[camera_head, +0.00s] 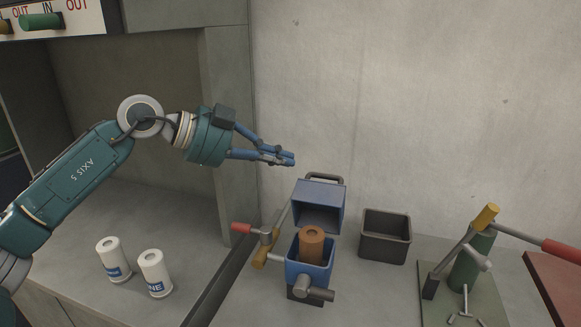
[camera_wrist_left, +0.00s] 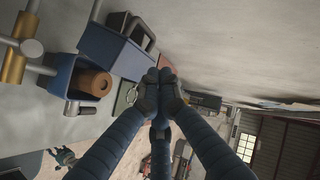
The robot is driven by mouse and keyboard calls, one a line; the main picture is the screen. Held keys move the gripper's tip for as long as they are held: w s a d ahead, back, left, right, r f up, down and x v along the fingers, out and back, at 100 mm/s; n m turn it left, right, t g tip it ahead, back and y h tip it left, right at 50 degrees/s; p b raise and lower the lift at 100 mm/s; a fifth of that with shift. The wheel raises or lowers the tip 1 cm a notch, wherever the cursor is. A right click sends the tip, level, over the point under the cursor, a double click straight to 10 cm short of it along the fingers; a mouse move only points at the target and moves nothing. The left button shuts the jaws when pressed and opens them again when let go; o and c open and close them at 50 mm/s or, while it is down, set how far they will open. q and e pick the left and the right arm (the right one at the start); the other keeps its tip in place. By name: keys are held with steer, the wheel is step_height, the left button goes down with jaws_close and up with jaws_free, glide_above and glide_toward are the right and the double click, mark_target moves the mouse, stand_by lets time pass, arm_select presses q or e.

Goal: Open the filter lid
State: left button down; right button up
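The filter lid (camera_head: 320,205) is a blue box-like cover with a dark handle on top. It stands raised at the back of the blue filter housing (camera_head: 296,272), so the housing is open. A brown cylindrical filter (camera_head: 312,240) sits upright inside. My left gripper (camera_head: 290,160) is above and left of the lid, apart from it. Its fingers are together with nothing visible between them. In the left wrist view the fingertips (camera_wrist_left: 160,82) meet, with the lid (camera_wrist_left: 112,45) and housing (camera_wrist_left: 62,78) to their left. My right gripper is not in view.
A red-handled valve (camera_head: 243,228) is left of the housing. An empty grey bin (camera_head: 385,240) stands right of it. A green device (camera_head: 470,265) with a red-gripped lever is farther right. Two white canisters (camera_head: 112,260) (camera_head: 155,273) stand in the left bay. A wall rises behind.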

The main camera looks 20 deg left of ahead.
arm_select(q)
steer(key=b, duration=0.1)
glide_above(311, 187)
step_height(311, 187, down, 3)
steer(key=shift+f, duration=0.15)
steer(key=w, duration=0.1)
steer(key=f+b, duration=0.1)
steer(key=w+f, duration=0.1)
steer(key=shift+w+d+f, duration=0.1)
steer(key=shift+w+d, duration=0.15)
steer(key=shift+w, duration=0.1)
steer(key=shift+w+f+b, duration=0.25)
steer(key=shift+w+b, duration=0.05)
steer(key=shift+w, duration=0.15)
steer(key=shift+r, duration=0.1)
